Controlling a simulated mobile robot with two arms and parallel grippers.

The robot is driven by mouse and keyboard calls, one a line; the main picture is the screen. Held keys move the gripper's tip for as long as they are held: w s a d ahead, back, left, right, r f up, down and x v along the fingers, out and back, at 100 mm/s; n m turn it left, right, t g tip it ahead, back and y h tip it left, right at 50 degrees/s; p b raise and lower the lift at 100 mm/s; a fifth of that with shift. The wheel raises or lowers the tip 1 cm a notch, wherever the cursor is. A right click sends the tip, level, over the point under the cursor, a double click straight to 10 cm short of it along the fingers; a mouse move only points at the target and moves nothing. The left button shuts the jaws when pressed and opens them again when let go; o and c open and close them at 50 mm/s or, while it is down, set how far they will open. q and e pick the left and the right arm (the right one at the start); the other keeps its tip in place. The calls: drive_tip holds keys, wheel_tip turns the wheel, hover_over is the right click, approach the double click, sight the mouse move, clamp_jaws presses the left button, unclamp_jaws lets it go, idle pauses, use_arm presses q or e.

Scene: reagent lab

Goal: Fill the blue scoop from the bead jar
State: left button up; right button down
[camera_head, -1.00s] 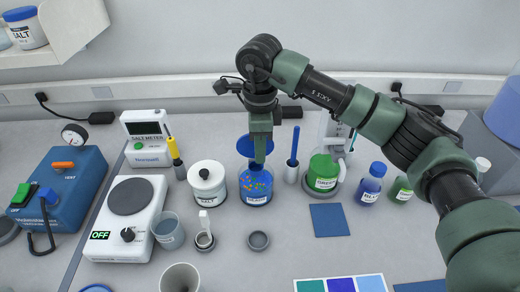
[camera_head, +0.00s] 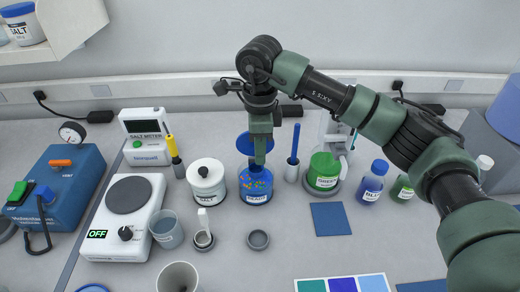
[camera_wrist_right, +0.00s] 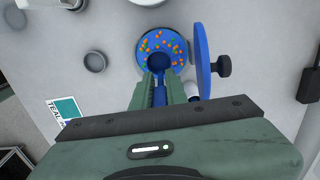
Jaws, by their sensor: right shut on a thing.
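The bead jar (camera_head: 256,194) is blue, labelled and filled with coloured beads; its beads also show in the right wrist view (camera_wrist_right: 158,42). Its blue lid (camera_head: 243,144) stands tilted up behind the opening, and in the wrist view the lid (camera_wrist_right: 203,60) with its dark knob is beside the jar. My right gripper (camera_head: 260,160) points down over the jar mouth. It is shut on the blue scoop (camera_wrist_right: 159,64), whose bowl is at the jar opening; how deep it sits is hard to tell. In the head view the gripper hides most of the scoop. My left gripper is not in view.
A white salt jar (camera_head: 206,186) stands close left of the bead jar. A holder with a blue-handled tool (camera_head: 293,160) and a green flask (camera_head: 323,170) stand close right. A small grey dish (camera_head: 258,240) is in front. The blue mat (camera_head: 330,219) is bare.

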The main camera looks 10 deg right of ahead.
sight(260, 168)
drive_tip(key=shift+f+b, duration=1.85)
drive_tip(key=shift+f, duration=0.6)
drive_tip(key=shift+r, duration=0.15)
drive_tip(key=shift+r+p, duration=2.55)
drive_tip(key=shift+r, duration=2.15)
